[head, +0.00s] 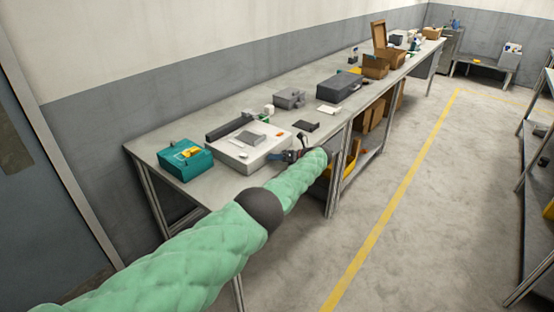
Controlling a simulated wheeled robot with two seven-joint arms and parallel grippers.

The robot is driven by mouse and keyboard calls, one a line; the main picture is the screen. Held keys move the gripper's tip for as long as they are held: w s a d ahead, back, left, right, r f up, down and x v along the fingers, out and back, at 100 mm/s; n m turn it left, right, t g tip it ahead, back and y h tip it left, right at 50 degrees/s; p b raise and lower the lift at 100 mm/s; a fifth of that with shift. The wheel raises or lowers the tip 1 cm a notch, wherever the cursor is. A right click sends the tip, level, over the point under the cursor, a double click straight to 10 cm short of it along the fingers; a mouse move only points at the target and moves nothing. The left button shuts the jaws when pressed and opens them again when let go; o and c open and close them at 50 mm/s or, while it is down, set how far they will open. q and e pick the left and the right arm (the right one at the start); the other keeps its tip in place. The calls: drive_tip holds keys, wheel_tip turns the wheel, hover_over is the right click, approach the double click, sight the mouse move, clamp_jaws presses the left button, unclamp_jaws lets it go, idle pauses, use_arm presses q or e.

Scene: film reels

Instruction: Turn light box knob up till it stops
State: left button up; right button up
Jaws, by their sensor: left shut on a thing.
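The light box (225,152) is a low, pale, flat box on the near end of the long workbench, with a grey item (254,140) lying on top of it. My left arm, in a green sleeve, reaches in from the lower left. My left gripper (291,156) is at the right end of the light box, by its side edge. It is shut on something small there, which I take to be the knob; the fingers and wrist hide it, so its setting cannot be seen. My right gripper is not in view.
A teal box (185,159) with a yellow item stands left of the light box. A dark case (340,87), a grey box (289,98) and cardboard boxes (375,67) stand farther along the workbench (160,145). A yellow bin (349,160) is below. The floor (400,230) at right is clear.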

use_arm(q)
drive_tip(key=o, duration=0.7)
drive_tip(key=shift+d, duration=0.1)
